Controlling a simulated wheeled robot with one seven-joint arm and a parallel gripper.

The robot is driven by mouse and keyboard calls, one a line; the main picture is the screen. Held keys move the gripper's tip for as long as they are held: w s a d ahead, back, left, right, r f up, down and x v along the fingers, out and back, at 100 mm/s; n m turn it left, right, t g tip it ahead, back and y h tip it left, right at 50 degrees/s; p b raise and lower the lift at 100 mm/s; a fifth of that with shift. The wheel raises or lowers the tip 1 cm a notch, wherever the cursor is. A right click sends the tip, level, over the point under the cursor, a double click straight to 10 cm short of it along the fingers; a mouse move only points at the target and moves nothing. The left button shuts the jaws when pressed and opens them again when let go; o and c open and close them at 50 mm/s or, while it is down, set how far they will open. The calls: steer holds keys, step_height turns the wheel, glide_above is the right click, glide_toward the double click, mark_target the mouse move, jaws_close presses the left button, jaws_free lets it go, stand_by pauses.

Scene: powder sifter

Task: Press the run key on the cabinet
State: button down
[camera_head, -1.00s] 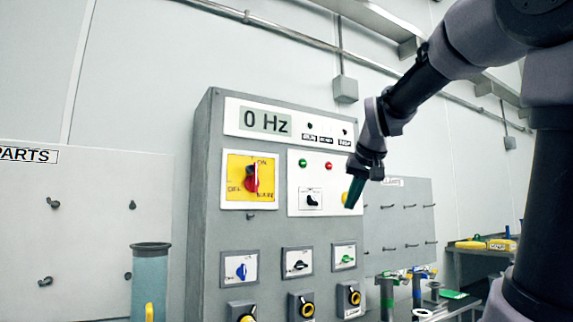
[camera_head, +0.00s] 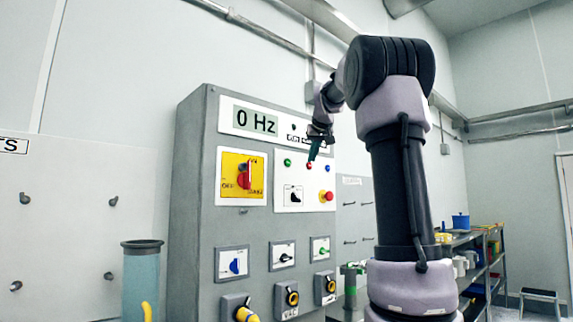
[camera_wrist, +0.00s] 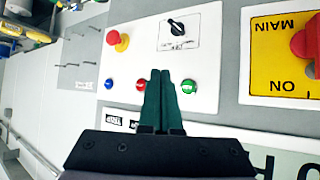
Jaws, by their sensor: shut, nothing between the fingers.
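The grey cabinet (camera_head: 195,200) stands upright with a display (camera_head: 255,121) reading 0 Hz. On its white panel sit a green button (camera_head: 287,162), a red button (camera_head: 309,166) and a blue button (camera_head: 326,168). Which one is the run key is not clear from the small labels. My gripper (camera_head: 312,158) is shut and empty in front of the panel, near the red button. In the wrist view its fingertips (camera_wrist: 160,72) appear between the red button (camera_wrist: 140,85) and the green button (camera_wrist: 188,87); I cannot tell any contact.
A red mushroom button (camera_head: 327,196) and a black selector (camera_wrist: 176,27) are on the same panel. The red main switch (camera_head: 244,176) on its yellow plate is to the left. Smaller switches are below. A clear cylinder (camera_head: 142,285) stands left; shelves (camera_head: 485,255) are right.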

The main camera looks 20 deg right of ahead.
steer(key=shift+w, duration=0.1)
glide_toward(291, 165)
steer(key=shift+s+d+f+x, duration=0.1)
steer(key=shift+s+f+x, duration=0.05)
steer(key=shift+x, duration=0.75)
steer(key=shift+s+d+f+x, duration=0.1)
steer(key=shift+f+x, duration=0.05)
steer(key=shift+x, duration=0.7)
steer(key=shift+s+d+f+x, duration=0.1)
steer(key=shift+s+f+x, duration=0.05)
steer(key=shift+x, duration=0.75)
steer(key=shift+w+a, duration=0.15)
steer(key=shift+w, duration=0.25)
steer(key=shift+w+a, duration=0.15)
steer(key=shift+w, duration=0.25)
stand_by(0.4)
stand_by(0.4)
steer(key=shift+s+d, duration=0.3)
steer(key=shift+s, duration=0.5)
